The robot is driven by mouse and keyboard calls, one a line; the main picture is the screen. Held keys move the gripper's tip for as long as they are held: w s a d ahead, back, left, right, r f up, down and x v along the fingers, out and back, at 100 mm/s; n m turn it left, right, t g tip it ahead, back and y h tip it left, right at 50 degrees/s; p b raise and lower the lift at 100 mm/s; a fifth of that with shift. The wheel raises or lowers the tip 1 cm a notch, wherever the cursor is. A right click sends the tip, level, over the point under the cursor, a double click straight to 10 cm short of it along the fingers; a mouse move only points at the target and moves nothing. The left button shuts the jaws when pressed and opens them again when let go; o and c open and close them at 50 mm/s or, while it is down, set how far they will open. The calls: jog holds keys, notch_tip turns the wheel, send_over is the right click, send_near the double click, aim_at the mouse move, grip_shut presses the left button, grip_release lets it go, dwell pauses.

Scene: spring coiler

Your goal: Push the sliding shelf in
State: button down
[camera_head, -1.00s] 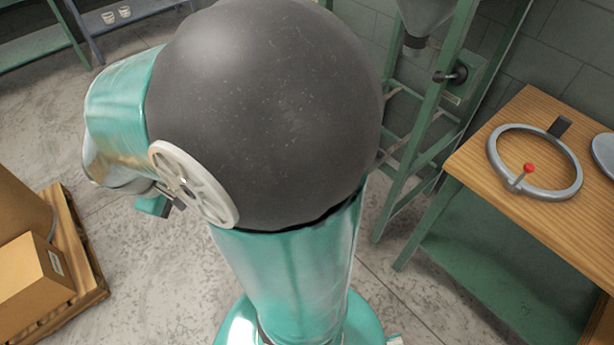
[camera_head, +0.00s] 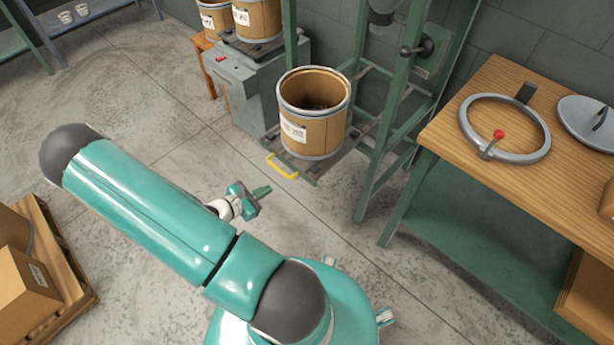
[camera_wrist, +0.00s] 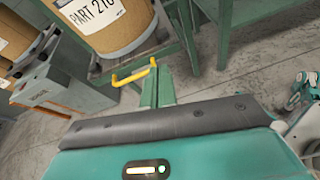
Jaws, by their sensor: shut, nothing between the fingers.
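The sliding shelf (camera_head: 314,173) is a grey slatted platform that sticks out from the green frame. Its yellow handle (camera_head: 281,167) is on the front edge; the handle also shows in the wrist view (camera_wrist: 134,76). An open brown drum (camera_head: 314,134) with a white label stands upright on the shelf; its lower part shows in the wrist view (camera_wrist: 120,35). My gripper (camera_head: 264,191) is shut and empty, in front of and slightly left of the handle in the head view. In the wrist view its green fingers (camera_wrist: 158,86) appear just right of the handle; contact cannot be told.
A wooden-topped bench (camera_head: 470,150) with a ring (camera_head: 504,128) and a lid (camera_head: 590,122) is at the right. A pallet (camera_head: 66,262) with boxes is at the left. The floor between is clear.

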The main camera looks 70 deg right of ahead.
jog(key=s+d+f+n+h, duration=0.1)
jog(key=s+d+f+n, duration=0.1)
jog(key=s+f+n, duration=0.15)
send_near(314, 172)
jog(key=shift+m, duration=0.45)
jog(key=x, duration=0.5)
jog(key=shift+f, duration=0.25)
jog(key=shift+s+d, duration=0.3)
jog(key=shift+d, duration=0.2)
